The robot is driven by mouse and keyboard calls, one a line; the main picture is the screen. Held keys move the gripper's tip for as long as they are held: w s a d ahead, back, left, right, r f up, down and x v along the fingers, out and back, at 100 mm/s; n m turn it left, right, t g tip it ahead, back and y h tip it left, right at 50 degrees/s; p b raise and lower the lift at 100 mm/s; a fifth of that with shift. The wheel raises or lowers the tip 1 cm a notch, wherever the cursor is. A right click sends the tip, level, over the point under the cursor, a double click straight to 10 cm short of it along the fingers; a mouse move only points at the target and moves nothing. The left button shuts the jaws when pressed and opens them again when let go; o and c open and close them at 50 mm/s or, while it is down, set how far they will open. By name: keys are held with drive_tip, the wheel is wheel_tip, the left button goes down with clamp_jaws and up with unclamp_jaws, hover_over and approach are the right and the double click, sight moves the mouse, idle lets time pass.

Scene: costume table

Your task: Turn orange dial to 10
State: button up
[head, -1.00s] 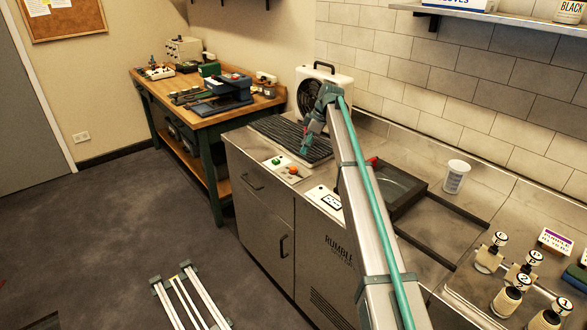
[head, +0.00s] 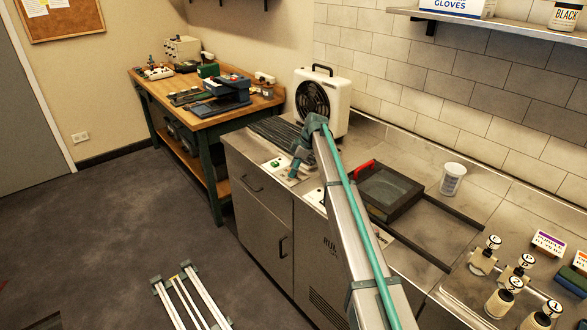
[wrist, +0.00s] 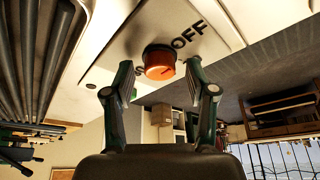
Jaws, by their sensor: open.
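The orange dial (wrist: 160,62) sits on a white control panel (wrist: 112,50) and shows large in the wrist view. Dark lettering reading OFF stands beside the dial, and part of another mark shows at its left. My gripper (wrist: 160,75) is open, with one finger on each side of the dial and a gap to it. Whether a fingertip touches the panel I cannot tell. In the head view my gripper (head: 293,176) is over the panel at the counter's front edge and hides the dial. A green button (head: 275,163) shows to its left.
A dark ribbed mat (head: 272,132) and a white fan unit (head: 322,98) stand behind the panel. A dark tray with a red handle (head: 390,190) and a white cup (head: 452,179) are to the right.

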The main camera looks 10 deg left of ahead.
clamp_jaws()
drive_tip(key=shift+m+b, duration=0.4)
drive_tip(key=shift+m, duration=0.1)
drive_tip(key=shift+s+f+m+t+b, duration=0.15)
drive_tip(key=shift+m+t+b, duration=0.35)
drive_tip(key=shift+m+b, duration=0.35)
drive_tip(key=m+t+b, duration=0.1)
drive_tip(key=m, duration=0.2)
drive_tip(key=shift+s, duration=0.1)
drive_tip(key=m+t+h+b, duration=0.1)
drive_tip(key=m, duration=0.2)
drive_tip(key=m+t+h+b, duration=0.1)
drive_tip(key=m, duration=0.2)
drive_tip(key=shift+a, duration=0.1)
drive_tip(key=shift+r+m, duration=0.2)
drive_tip(key=shift+m, duration=0.05)
